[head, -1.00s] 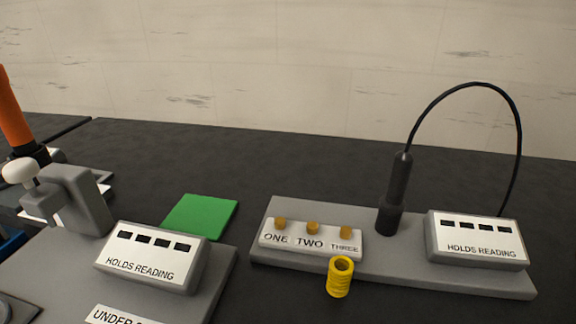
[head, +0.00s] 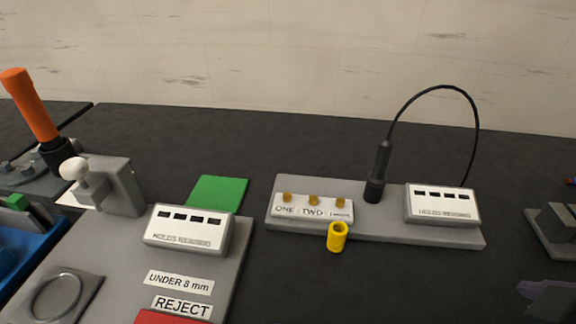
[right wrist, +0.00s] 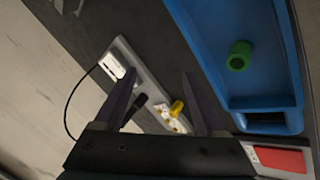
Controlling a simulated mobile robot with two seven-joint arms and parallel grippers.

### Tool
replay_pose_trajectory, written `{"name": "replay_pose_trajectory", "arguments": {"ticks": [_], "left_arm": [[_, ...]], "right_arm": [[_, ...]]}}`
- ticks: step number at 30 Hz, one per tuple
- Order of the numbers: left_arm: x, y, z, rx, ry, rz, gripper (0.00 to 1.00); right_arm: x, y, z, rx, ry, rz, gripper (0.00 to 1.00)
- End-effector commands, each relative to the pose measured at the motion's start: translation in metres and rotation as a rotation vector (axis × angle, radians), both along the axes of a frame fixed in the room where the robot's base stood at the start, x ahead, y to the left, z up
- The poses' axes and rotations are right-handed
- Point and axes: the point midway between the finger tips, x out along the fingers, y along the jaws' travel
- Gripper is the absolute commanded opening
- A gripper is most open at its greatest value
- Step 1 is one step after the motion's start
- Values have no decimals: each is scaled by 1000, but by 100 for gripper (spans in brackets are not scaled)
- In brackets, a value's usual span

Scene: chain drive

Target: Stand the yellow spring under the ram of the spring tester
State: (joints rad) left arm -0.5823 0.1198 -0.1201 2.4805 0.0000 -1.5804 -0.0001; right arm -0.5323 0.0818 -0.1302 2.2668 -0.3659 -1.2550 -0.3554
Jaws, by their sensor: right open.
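The yellow spring (head: 337,237) stands upright at the front edge of the grey plate with the ONE, TWO, THREE strip. It also shows small in the right wrist view (right wrist: 176,108), beyond the fingers and apart from them. My right gripper (right wrist: 158,85) is open with nothing between its fingers. A dark shape at the lower right of the head view may be part of it. My left gripper is not in view. I cannot make out the ram; an orange handle (head: 30,105) rises at the far left, and I cannot tell whether it belongs to the spring tester.
A black probe (head: 377,172) with a looping cable and a readout box (head: 442,204) stand on the plate.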

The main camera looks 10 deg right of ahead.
Motion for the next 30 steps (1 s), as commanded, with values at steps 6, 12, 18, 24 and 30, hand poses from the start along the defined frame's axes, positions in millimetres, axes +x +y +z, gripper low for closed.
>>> {"name": "replay_pose_trajectory", "arguments": {"ticks": [6,12,18,24,30], "left_arm": [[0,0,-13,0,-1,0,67],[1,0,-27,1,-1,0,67],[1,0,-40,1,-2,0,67],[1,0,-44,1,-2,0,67],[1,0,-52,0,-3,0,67]], "right_arm": [[37,-23,-12,-424,-36,313,73],[77,-9,-23,-973,-2,797,73],[101,61,-58,-1572,54,1439,73],[104,98,-82,-1801,51,1713,73],[132,100,-94,-1813,50,1723,73]]}}
